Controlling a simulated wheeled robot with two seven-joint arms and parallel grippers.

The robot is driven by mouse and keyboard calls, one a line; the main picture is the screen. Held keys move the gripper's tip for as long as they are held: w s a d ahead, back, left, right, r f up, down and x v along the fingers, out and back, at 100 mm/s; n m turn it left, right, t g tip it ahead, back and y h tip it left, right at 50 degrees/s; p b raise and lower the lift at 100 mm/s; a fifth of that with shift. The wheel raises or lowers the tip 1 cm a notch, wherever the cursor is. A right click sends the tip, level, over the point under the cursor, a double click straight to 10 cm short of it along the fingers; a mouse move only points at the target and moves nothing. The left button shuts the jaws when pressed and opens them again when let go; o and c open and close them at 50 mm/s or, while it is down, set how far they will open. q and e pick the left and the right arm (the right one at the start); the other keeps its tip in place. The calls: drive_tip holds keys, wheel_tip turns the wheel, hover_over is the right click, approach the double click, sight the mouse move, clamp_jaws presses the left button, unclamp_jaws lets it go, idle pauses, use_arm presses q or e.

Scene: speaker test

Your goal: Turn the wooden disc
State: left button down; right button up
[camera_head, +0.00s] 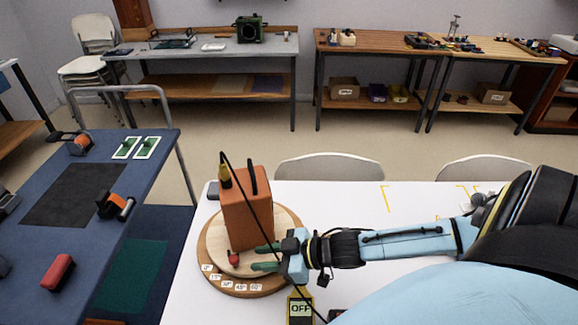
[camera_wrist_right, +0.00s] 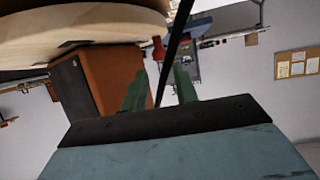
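The pale wooden disc (camera_head: 287,222) lies on a wider brown round base (camera_head: 207,252) with white angle labels along its front edge. An orange-brown speaker box (camera_head: 246,218) stands on the disc. A red knob (camera_head: 234,258) sits at the disc's front left edge. My right gripper (camera_head: 262,257) reaches in from the right, its green fingers apart and pointing toward the knob. In the right wrist view, the red knob (camera_wrist_right: 158,48) appears beyond the gap between the open fingers (camera_wrist_right: 160,80), not gripped. The disc (camera_wrist_right: 80,22) shows upper left. My left gripper is out of view.
A black cable (camera_head: 268,225) runs from the speaker's top down past my right gripper. A yellow meter reading OFF (camera_head: 300,307) lies at the white table's front. A blue table (camera_head: 150,195) with tools stands left. The white table is clear behind my right arm.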

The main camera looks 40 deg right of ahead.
drive_tip(key=p+v, duration=0.1)
drive_tip(key=v, duration=0.5)
drive_tip(key=shift+s+d, duration=0.2)
drive_tip(key=shift+s, duration=0.05)
idle(0.4)
